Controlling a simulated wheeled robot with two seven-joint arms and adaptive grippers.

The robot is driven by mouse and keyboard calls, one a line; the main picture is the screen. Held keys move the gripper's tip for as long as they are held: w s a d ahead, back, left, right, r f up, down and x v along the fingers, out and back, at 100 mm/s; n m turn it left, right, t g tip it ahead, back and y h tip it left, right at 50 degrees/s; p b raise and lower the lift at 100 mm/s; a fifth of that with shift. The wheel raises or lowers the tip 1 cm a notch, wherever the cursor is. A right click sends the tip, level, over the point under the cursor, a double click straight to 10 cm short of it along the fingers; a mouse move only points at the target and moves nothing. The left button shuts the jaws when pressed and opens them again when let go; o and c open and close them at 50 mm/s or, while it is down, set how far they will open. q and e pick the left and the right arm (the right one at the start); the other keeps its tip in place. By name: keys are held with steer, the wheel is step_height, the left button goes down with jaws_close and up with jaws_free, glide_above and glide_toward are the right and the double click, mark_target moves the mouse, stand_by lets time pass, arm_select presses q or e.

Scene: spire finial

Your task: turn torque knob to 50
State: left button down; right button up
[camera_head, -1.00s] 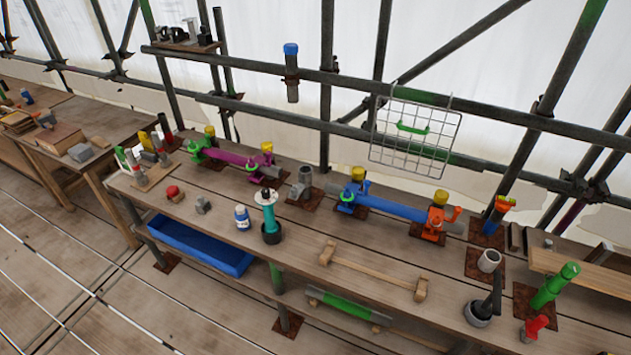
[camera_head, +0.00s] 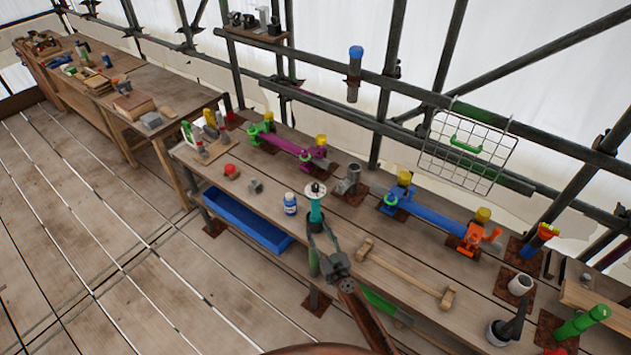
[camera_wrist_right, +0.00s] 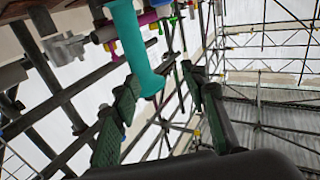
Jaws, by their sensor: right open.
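A teal upright tool (camera_head: 316,208) with a white disc (camera_head: 315,190) on top stands near the front edge of the workbench; I cannot tell for sure that this disc is the torque knob, and no scale is readable. My right gripper (camera_head: 319,240) is open at the tool's lower part, hiding its foot. In the right wrist view the teal shaft (camera_wrist_right: 128,40) reaches between the spread green-grey fingers (camera_wrist_right: 160,82); I cannot tell whether they touch it. My left gripper is not in view.
A blue bin (camera_head: 245,222) sits below. A wire basket (camera_head: 467,150) hangs behind.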

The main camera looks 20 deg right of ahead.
steer(key=m+t+h, duration=0.1)
steer(key=h, duration=0.1)
glide_toward(316, 190)
steer(key=a+f, duration=0.2)
steer(key=w+r+m+h, duration=0.1)
steer(key=w+r+m+g+h, duration=0.1)
steer(key=w, duration=0.1)
steer(key=w+r+m+h+p, duration=0.1)
steer(key=shift+w+d+g+h, duration=0.2)
steer(key=shift+d+g+h, duration=0.1)
steer(key=shift+d, duration=0.1)
arm_select(q)
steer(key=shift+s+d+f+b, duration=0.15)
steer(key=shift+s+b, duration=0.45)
steer(key=shift+b, duration=0.3)
arm_select(e)
steer(key=w, duration=0.3)
steer(key=w+d, duration=0.1)
steer(key=w, duration=0.3)
steer(key=shift+w+d+f, duration=0.1)
steer(key=shift+d, duration=0.1)
steer(key=shift+c, duration=0.3)
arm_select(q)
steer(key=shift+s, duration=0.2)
arm_select(e)
jaws_close()
